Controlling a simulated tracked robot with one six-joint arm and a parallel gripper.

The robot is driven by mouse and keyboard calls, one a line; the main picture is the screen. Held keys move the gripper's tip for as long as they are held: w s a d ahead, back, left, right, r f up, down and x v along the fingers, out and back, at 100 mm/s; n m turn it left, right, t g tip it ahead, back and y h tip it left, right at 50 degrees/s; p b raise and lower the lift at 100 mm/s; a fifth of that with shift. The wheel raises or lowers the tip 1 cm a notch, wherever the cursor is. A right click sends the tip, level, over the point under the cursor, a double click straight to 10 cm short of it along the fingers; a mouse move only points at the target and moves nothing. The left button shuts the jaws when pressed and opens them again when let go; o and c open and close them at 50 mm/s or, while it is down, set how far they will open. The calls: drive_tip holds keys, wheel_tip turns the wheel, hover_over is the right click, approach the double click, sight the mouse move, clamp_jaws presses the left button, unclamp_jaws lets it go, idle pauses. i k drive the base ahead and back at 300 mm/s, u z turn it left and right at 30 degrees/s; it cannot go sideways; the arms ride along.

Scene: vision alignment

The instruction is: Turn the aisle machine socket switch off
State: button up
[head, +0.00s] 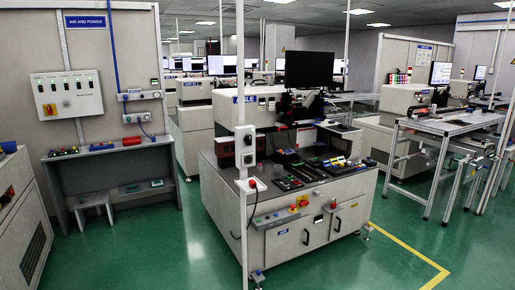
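A white vertical post (242,215) stands at the front left corner of the central machine (320,205). Two more socket units, an upper one (140,95) and a lower one (137,117), are on the left wall panel. I cannot tell from the picture which socket the task names. My gripper is not in view.
A grey bench (110,155) with a small stool (93,202) stands below the wall control panel (66,94). A grey cabinet (22,225) is at the left edge. Green floor (135,245) is clear in front. An aluminium frame table (450,125) stands right, beyond a yellow floor line (410,250).

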sight(247, 139)
drive_tip(key=i, duration=0.95)
drive_tip(key=u, duration=0.6)
drive_tip(key=k, duration=1.25)
drive_tip(key=z, duration=0.15)
drive_tip(key=i, duration=0.7)
drive_tip(key=z, duration=0.1)
